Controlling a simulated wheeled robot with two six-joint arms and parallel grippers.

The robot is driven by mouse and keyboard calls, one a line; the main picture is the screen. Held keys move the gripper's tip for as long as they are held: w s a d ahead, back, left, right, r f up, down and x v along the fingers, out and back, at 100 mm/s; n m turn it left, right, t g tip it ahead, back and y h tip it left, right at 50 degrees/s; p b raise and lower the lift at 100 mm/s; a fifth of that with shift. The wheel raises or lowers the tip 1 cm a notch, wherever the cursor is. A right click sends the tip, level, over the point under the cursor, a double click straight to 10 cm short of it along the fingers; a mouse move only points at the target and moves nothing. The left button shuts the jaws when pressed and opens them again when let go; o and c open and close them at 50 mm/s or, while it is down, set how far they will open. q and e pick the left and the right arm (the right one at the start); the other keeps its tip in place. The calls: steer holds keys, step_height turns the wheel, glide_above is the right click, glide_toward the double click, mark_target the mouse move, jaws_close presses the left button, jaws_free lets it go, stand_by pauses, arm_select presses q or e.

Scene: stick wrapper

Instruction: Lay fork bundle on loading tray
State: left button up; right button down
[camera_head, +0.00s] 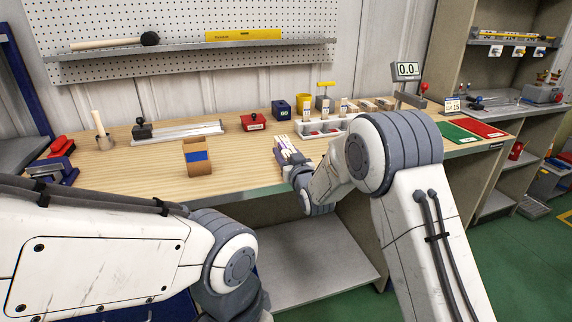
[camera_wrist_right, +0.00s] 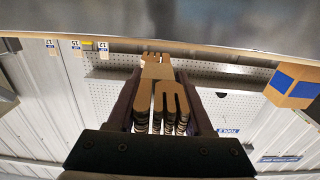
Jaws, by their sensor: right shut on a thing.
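My right gripper (camera_head: 290,157) is over the front edge of the wooden bench, right of centre. In the right wrist view, its dark jaws (camera_wrist_right: 166,105) are shut on a bundle of brown, wooden-looking forks (camera_wrist_right: 165,90), stacked with their tines showing. In the head view the bundle is small and partly hidden by the gripper. A long, flat silver tray (camera_head: 178,133) lies on the bench at the back left, apart from the gripper; whether it is the loading tray is not marked. My left gripper is out of view; only the left arm shows.
A cardboard holder with a blue band (camera_head: 198,158) stands left of my right gripper. A red box (camera_head: 254,122), blue box (camera_head: 281,111) and compartment tray (camera_head: 318,128) stand behind. Green (camera_head: 456,132) and red mats (camera_head: 480,127) lie right. The bench between holder and gripper is clear.

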step_height(320, 180, down, 4)
steer(key=shift+r, duration=0.1)
steer(key=shift+f+b, duration=0.25)
steer(key=shift+b, duration=0.05)
steer(key=shift+c, duration=1.5)
jaws_free()
steer(key=shift+r, duration=0.15)
